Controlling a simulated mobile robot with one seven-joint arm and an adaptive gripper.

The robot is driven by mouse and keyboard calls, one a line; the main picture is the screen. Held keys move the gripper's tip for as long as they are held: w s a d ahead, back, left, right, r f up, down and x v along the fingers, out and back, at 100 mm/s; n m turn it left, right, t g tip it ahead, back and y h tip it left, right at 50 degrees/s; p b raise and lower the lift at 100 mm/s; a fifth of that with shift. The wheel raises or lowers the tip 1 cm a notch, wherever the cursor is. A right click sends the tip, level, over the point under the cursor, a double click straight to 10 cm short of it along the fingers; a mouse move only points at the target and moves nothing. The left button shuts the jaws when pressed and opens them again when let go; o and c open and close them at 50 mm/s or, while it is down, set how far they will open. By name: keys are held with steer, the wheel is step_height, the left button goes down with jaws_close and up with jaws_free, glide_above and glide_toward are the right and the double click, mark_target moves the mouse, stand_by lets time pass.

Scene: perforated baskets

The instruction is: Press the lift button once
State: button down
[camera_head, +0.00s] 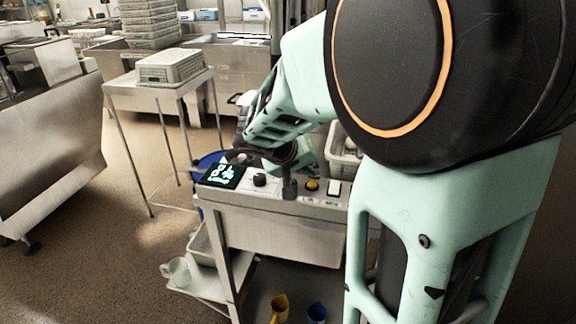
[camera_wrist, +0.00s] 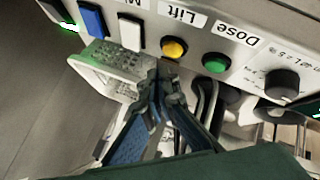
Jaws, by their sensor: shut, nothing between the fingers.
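The lift button is a round yellow button (camera_head: 312,185) on the sloped top of a metal control panel (camera_head: 250,196). In the wrist view the yellow button (camera_wrist: 173,47) sits under the upside-down label "Lift" (camera_wrist: 184,15). My gripper (camera_wrist: 160,76) has its fingertips together and empty, just below the yellow button in that picture. In the head view my gripper (camera_head: 289,189) is just left of the yellow button, over the panel. A gap shows between the fingertips and the button in the wrist view; I cannot tell its depth.
A green button (camera_wrist: 216,62) labelled "Dose" and a black knob (camera_wrist: 282,83) lie on one side of the lift button. A white button (camera_wrist: 131,34) and a blue button (camera_wrist: 93,20) lie on the other. A lit screen (camera_head: 222,174) is at the panel's left.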

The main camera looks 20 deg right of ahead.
mark_target(310, 185)
steer(key=shift+r+p, duration=1.05)
steer(key=shift+r, duration=1.1)
